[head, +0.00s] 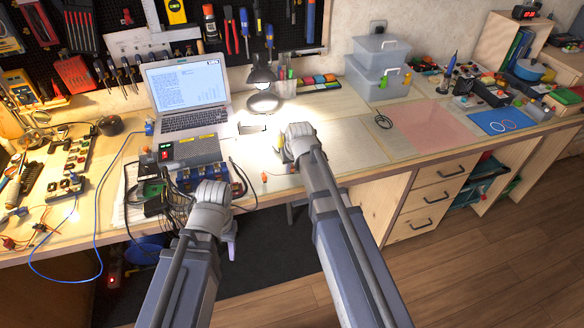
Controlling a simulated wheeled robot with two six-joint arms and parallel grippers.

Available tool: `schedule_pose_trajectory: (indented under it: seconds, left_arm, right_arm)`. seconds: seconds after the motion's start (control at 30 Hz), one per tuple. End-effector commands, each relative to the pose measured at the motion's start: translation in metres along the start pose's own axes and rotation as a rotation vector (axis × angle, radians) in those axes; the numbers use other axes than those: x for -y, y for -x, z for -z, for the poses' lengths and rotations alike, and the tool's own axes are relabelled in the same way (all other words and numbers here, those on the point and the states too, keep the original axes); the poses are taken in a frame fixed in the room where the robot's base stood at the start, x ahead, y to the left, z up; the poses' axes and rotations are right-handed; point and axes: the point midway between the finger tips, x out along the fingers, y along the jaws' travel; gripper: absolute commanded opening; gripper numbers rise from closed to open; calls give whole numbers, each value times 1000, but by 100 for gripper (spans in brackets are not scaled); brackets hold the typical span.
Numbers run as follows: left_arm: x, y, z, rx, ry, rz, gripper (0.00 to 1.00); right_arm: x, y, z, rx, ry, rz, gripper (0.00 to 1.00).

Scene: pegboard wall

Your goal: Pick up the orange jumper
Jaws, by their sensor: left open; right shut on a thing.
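A small orange-red piece with a thin lead, which looks like the orange jumper (265,177), shows at the near edge of the lit worktop, just below my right gripper. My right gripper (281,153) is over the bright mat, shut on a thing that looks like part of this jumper. My wrist hides most of the grasp, so the contact point is not clear. My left gripper (232,240) is open and empty in front of the bench edge, below the worktop level, partly hidden by its own wrist.
A grey power supply (188,151) with dark cables stands left of my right gripper. Behind are a laptop (188,98) and a lamp (262,78). Clear boxes (377,75) stand at the back right. The pink mat (433,128) is bare.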

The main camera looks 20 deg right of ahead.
Motion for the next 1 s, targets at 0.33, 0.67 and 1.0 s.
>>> schedule_pose_trajectory:
  seconds: [0.33, 0.67, 1.0]
  left_arm:
    - [4, 46, -3, 0, 1, 0, 50]
    - [9, 92, -5, 0, 1, 0, 50]
    - [9, 95, -6, 0, 1, 0, 50]
  right_arm:
    - [0, 43, 18, 0, 0, 0, 0]
    - [0, 85, 35, 0, 0, 0, 0]
    - [0, 88, 36, 0, 0, 0, 0]
